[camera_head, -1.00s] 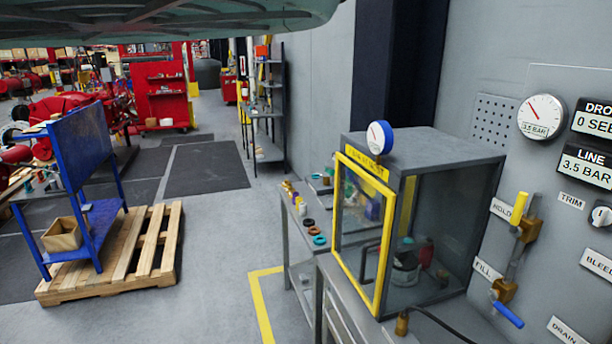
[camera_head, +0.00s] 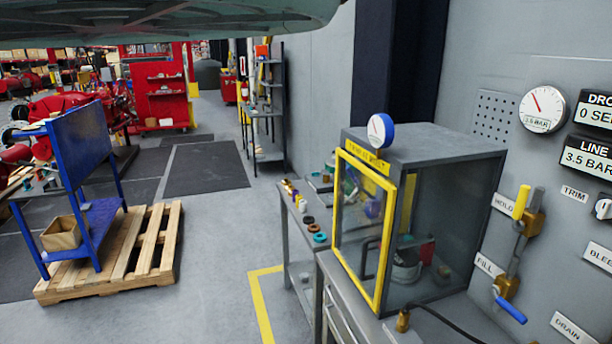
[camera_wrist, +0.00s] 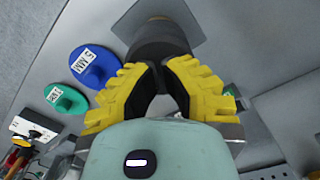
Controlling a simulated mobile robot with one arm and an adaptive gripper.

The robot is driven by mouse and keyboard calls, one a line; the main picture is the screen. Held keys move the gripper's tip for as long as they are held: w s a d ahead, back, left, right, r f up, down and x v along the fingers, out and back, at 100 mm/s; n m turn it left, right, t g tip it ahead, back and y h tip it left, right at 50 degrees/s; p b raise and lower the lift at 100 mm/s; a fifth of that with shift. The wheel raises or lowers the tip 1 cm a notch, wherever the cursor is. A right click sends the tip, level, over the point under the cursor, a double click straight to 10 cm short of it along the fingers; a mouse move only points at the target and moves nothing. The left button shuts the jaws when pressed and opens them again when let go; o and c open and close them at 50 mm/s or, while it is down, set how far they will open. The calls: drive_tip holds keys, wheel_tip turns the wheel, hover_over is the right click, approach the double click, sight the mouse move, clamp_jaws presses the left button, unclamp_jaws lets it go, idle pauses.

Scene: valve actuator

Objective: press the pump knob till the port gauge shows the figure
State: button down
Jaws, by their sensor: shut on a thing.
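In the wrist view my gripper (camera_wrist: 161,76) has its yellow and black fingers closed against a dark grey, round knob-like thing (camera_wrist: 158,38). No label shows on it, so I cannot tell if it is the pump knob. My gripper is not in the head view. A blue-rimmed white gauge (camera_head: 381,130) stands on the grey cabinet's top; its figures are too small to read. A larger white gauge (camera_head: 543,110) on the wall panel has a red needle and reads 3.5 BAR. The LINE display (camera_head: 586,160) reads 3.5 BAR.
In the wrist view a blue disc (camera_wrist: 92,66) marked 5 MM and a green disc (camera_wrist: 66,98) lie left of my fingers. The cabinet's yellow-framed door (camera_head: 385,240) faces left. Yellow (camera_head: 521,202) and blue (camera_head: 511,311) valve handles stick out from the panel.

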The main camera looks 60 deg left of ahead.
drive_tip(key=shift+r+p, duration=1.8)
drive_tip(key=shift+r, duration=0.5)
